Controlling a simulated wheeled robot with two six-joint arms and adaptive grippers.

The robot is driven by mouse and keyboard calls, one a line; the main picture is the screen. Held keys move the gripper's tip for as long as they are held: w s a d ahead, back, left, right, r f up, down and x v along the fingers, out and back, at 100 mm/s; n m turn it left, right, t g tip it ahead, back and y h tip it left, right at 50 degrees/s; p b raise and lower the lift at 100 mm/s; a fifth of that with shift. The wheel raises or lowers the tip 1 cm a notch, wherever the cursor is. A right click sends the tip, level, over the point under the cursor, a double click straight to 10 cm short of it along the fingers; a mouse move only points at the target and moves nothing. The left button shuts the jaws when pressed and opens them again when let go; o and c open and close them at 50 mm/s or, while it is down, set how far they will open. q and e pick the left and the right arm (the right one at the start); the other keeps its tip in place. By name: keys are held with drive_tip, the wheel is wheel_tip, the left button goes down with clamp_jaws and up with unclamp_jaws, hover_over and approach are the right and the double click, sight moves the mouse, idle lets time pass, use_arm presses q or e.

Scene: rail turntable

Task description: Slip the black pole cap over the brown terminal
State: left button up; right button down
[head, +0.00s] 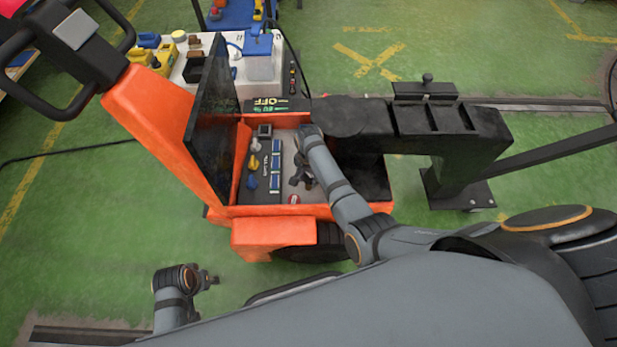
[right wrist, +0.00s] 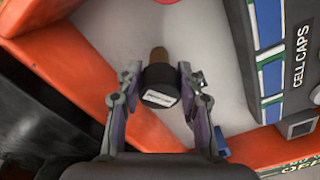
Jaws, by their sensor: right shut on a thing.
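My right gripper (right wrist: 158,90) is shut on the black pole cap (right wrist: 160,84), a short dark cylinder with a white label, with one finger on each side of it. The brown terminal (right wrist: 159,54) shows just past the cap's far edge, in line with it. The cap hides its lower part, and I cannot tell whether they touch. In the head view my right gripper (head: 302,178) reaches into the orange truck's open bay, and the cap and terminal cannot be made out there. My left gripper (head: 208,279) is low at the left, away from the truck; its jaws are too small to read.
The orange bay wall (right wrist: 60,75) runs close on the left. A dark panel marked CELL CAPS (right wrist: 297,60) with blue and green strips lies to the right. Several small parts sit on it in the head view. A raised black lid (head: 210,110) stands left of the bay.

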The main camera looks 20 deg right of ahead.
sight(309, 177)
drive_tip(key=shift+s+f, duration=0.2)
drive_tip(key=shift+f, duration=0.3)
drive_tip(key=shift+s+f, duration=0.15)
drive_tip(key=shift+f, duration=0.3)
idle(0.4)
drive_tip(key=c, duration=1.2)
unclamp_jaws()
drive_tip(key=o, duration=0.4)
drive_tip(key=shift+w, duration=0.15)
drive_tip(key=shift+o, duration=0.2)
drive_tip(key=shift+r, duration=0.1)
drive_tip(key=shift+w, duration=0.1)
drive_tip(key=shift+r, duration=0.2)
wheel_tip(309, 177, up, 12)
drive_tip(key=shift+f, duration=0.2)
